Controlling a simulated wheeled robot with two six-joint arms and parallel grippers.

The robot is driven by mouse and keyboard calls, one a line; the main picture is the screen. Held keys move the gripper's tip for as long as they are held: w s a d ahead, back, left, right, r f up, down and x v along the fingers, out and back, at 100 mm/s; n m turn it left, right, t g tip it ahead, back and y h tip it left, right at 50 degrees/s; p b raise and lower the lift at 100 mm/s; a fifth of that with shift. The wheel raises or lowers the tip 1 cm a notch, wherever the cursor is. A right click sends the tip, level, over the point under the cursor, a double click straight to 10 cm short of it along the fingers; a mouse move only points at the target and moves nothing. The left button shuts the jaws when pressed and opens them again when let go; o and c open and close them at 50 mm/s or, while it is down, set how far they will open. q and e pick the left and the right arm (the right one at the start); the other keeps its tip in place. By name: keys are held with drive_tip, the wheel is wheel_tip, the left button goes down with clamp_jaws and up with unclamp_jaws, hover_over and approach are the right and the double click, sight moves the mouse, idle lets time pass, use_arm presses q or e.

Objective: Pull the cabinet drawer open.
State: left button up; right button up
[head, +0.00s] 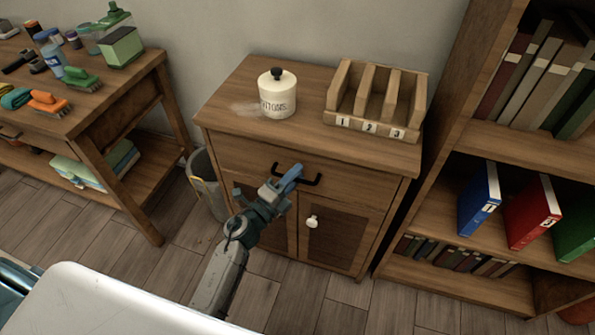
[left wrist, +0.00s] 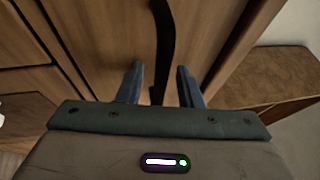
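The wooden cabinet (head: 222,102) stands against the wall in the head view. Its drawer front (head: 355,188), just under the top, looks flush with the cabinet. Whether the fingers reach past the bar is unclear. My right gripper is not in view.
A white canister (head: 278,98) and a numbered wooden rack (head: 372,130) stand on the cabinet top. Below the drawer is a door with a white knob (head: 312,222). A bin (head: 205,185) stands left; a bookshelf (head: 520,142) rises right. Floor shows before the cabinet.

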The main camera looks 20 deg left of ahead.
use_arm(q)
drive_tip(key=shift+w+d+r, duration=0.1)
drive_tip(key=shift+w+d, duration=0.2)
drive_tip(key=shift+w, duration=0.3)
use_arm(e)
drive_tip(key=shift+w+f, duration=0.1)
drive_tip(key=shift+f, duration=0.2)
use_arm(q)
clamp_jaws()
